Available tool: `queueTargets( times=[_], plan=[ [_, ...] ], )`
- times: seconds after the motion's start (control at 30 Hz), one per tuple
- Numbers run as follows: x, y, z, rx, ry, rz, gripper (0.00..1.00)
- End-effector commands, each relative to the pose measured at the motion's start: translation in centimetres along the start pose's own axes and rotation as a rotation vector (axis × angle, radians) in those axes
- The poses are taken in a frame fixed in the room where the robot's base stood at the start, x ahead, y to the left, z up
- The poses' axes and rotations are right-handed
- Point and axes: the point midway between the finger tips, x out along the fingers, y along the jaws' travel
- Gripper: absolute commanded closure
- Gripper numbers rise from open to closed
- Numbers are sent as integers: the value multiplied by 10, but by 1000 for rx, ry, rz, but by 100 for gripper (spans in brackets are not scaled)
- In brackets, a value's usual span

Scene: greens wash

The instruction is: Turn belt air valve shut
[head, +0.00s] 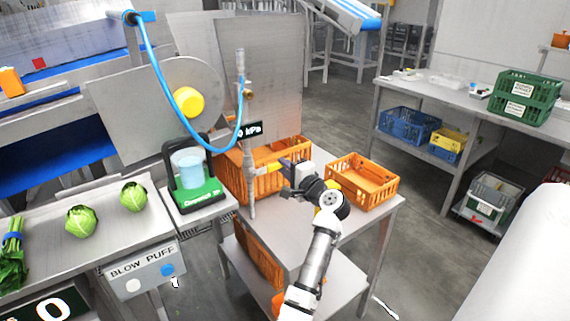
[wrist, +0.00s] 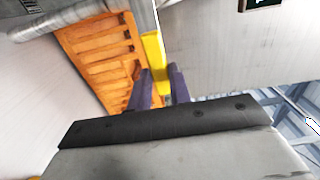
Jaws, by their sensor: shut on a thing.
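The belt air valve shows as a yellow lever (head: 285,163) beside the upright grey pipe (head: 248,170) in the head view. In the wrist view the yellow lever (wrist: 154,50) runs from beside the metal pipe (wrist: 143,18) down between two dark fingers. My gripper (head: 292,168) is shut on the lever, with a finger on each side of it (wrist: 158,88). The valve body and the lever's held end are partly hidden by my gripper. A black kPa readout (head: 248,130) is on the pipe above the lever.
Orange crates stand behind the pipe (head: 270,182) and right of my gripper (head: 362,182) on the steel table (head: 340,235). A blue hose (head: 158,62) loops down to the pipe. A green scale (head: 195,196) with a clear container stands left.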

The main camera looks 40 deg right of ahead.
Motion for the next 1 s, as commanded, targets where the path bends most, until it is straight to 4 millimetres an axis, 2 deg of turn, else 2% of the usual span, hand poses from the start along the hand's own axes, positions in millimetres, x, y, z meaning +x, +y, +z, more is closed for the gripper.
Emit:
queueTargets(
  times=[0.53, 0.57, 0.7, 1.0],
  plan=[
    [-1, 4, -1, 27, 1, 2, 100],
    [-1, 4, -1, 27, 1, 2, 76],
    [0, 3, -1, 26, 1, 1, 58],
    [-2, 3, 0, 23, 1, 0, 58]
  ],
)
